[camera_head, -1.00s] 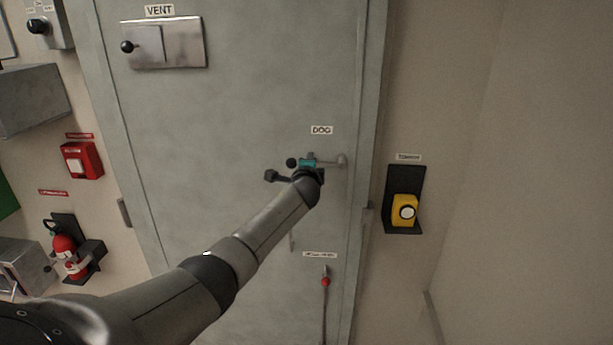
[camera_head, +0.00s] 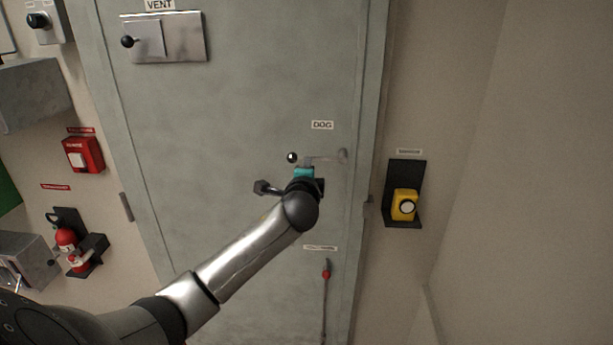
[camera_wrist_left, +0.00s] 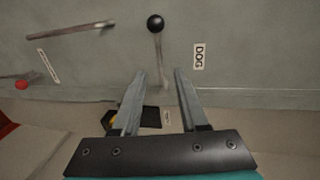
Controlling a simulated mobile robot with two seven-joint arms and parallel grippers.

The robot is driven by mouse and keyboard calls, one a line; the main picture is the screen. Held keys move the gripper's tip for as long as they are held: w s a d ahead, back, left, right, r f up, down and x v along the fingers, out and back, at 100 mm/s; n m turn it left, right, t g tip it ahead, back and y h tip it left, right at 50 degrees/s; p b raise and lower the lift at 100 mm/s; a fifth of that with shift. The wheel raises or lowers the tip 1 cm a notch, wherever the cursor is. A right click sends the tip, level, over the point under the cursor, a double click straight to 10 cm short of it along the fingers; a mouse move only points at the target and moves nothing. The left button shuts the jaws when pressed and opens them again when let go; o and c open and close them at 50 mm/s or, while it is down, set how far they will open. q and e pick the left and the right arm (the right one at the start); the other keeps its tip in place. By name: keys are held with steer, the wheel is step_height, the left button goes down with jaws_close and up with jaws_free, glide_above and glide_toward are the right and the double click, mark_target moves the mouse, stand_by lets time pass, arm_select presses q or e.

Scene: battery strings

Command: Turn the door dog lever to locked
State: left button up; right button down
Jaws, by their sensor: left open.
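The dog lever (camera_head: 322,160) is a grey metal bar on the door under the DOG label (camera_head: 322,125). It lies about level, with its pivot at the right and a black ball knob (camera_head: 291,157) at the left. My left gripper (camera_head: 304,170) is just below the bar in the head view, partly hidden by its own wrist. In the left wrist view my left gripper (camera_wrist_left: 160,74) is open, its fingers either side of the lever's lower part; the knob (camera_wrist_left: 155,23) is beyond the fingertips. I cannot tell whether they touch the lever. My right gripper is not in view.
The grey door (camera_head: 230,110) carries a vent slide (camera_head: 163,38) at upper left and a red-knobbed lever (camera_head: 326,273) below. A yellow device (camera_head: 404,205) hangs on the right wall. A metal bar (camera_wrist_left: 70,30) shows in the wrist view.

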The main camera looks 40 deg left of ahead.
arm_select(q)
steer(key=shift+v, duration=1.5)
steer(key=shift+a, duration=0.1)
steer(key=s+d+f+n+g+h+b, duration=0.1)
steer(key=s+f+g+b, duration=0.15)
steer(key=f, duration=0.95)
steer(key=s+d+f+g+h+b, duration=0.1)
steer(key=s+f+h+b, duration=0.15)
steer(key=f, duration=0.95)
steer(key=s+d+f+n+g+b, duration=0.1)
steer(key=s+d+f+b, duration=0.15)
steer(key=f, duration=0.95)
steer(key=s+d+f+n+g+h+b, duration=0.1)
steer(key=s+d+f+g+b, duration=0.15)
steer(key=s+f, duration=0.65)
steer(key=s+d+f+n+g+h+b, duration=0.1)
steer(key=s+d+f+n+b, duration=0.3)
steer(key=f, duration=0.8)
steer(key=s+d+f+g+h+b, duration=0.1)
steer(key=s+d+f+b, duration=0.1)
steer(key=s+f, duration=0.4)
steer(key=s+d+f+n+g+h+b, duration=0.1)
steer(key=s+d+f, duration=0.3)
steer(key=s, duration=1)
steer(key=s+d+f+n+g+h+b, duration=0.1)
steer(key=s+d+f+g+b, duration=0.1)
steer(key=s+f, duration=0.7)
steer(key=shift+s+d+f+b, duration=0.25)
steer(key=shift+s+d+b, duration=0.2)
steer(key=shift+b, duration=0.15)
